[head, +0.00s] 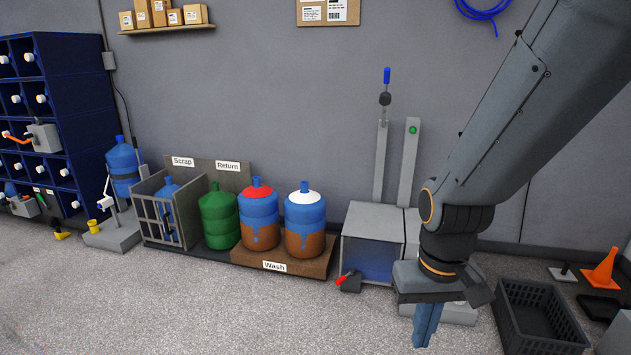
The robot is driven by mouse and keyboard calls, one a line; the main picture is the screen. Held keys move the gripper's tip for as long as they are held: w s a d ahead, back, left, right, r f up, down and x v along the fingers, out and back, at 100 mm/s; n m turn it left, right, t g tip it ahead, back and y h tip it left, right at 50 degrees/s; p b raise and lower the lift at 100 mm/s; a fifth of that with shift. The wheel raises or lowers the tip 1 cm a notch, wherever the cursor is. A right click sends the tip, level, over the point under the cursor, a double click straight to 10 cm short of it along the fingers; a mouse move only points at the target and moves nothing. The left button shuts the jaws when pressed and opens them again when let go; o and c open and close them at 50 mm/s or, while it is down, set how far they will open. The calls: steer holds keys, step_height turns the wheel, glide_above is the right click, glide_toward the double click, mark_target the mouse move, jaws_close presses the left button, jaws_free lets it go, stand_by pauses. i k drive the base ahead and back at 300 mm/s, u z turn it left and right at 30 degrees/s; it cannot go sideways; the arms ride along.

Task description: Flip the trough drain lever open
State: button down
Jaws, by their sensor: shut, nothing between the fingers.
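The grey trough (372,219) stands against the wall right of the bottles, with a blue front panel. At its lower left front is a dark drain valve (351,284) with a small red lever (341,281). The lever points out to the left of the valve; its exact angle is too small to tell. My gripper (424,344) hangs pointing down, right of the trough and apart from the lever. Its blue fingers are shut with nothing between them. My arm and gripper hide part of the trough's right side and a light grey base behind.
Blue bottles with red (257,206) and white (303,186) tops stand on the Wash platform (310,269), left of the trough. A green bottle (219,217) and a caged Scrap bay (158,222) are further left. A black crate (541,330) stands right of my gripper. The front floor is clear.

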mark_target(340, 280)
steer(key=u, duration=0.05)
steer(key=i, duration=2.35)
steer(key=u, duration=0.05)
